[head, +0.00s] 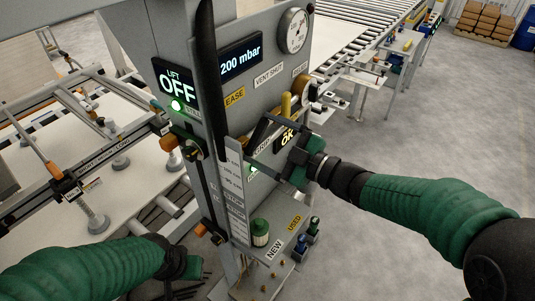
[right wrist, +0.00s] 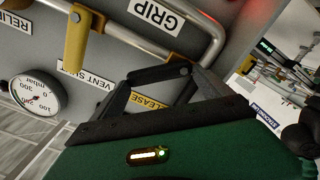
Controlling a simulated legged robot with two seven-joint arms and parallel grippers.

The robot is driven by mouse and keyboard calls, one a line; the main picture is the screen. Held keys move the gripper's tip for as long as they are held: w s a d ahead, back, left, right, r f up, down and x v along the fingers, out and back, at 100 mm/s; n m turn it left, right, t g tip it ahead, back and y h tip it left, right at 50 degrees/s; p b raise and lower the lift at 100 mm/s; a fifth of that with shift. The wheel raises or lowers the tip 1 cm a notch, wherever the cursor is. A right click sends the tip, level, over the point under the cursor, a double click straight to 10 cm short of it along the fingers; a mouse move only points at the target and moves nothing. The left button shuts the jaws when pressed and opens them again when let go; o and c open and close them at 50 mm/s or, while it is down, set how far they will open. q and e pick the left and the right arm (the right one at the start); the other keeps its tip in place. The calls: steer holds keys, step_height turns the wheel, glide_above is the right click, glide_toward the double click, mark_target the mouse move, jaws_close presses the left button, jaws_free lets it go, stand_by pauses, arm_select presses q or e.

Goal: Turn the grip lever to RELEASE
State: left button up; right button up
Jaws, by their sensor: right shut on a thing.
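In the head view my right gripper (head: 257,137) reaches in from the right to the grey control panel. Its black fingers are shut on a dark bar, which I take for the grip lever; the fingers partly cover it. In the right wrist view, which is upside down, the dark bar (right wrist: 158,74) spans between the fingers in front of the yellow RELEASE label (right wrist: 148,102). A white GRIP label (right wrist: 157,14) is above it there. My left gripper (head: 190,278) hangs low at the lower left, partly hidden, its fingers unclear.
A yellow valve handle (head: 285,106) and a steel pipe (right wrist: 212,40) are close to my right gripper. The pressure gauge (head: 292,30) is at the panel's top. Displays read OFF (head: 178,88) and 200 mbar (head: 241,61). Below is a shelf (head: 270,268); open floor lies right.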

mark_target(254, 146)
steer(key=n+b, duration=0.2)
steer(key=b, duration=0.1)
steer(key=s+a+n+b, duration=0.1)
steer(key=n+b, duration=0.2)
steer(key=b, duration=0.1)
steer(key=s+n+b, duration=0.1)
steer(key=n+b, duration=0.2)
steer(key=shift+a+r, duration=0.2)
steer(key=shift+a, duration=0.05)
steer(key=shift+s+a+r+n+b, duration=0.1)
steer(key=shift+n+b, duration=0.4)
steer(key=shift+b, duration=0.2)
steer(key=shift+s+a+r+n+b, duration=0.1)
steer(key=shift+n+b, duration=0.4)
steer(key=shift+b, duration=0.2)
steer(key=o, duration=1.8)
steer(key=shift+f, duration=0.1)
steer(key=shift+o, duration=0.2)
steer(key=shift+w+a, duration=0.15)
steer(key=b+v, duration=0.2)
steer(key=v, duration=1.4)
steer(key=shift+d, duration=0.4)
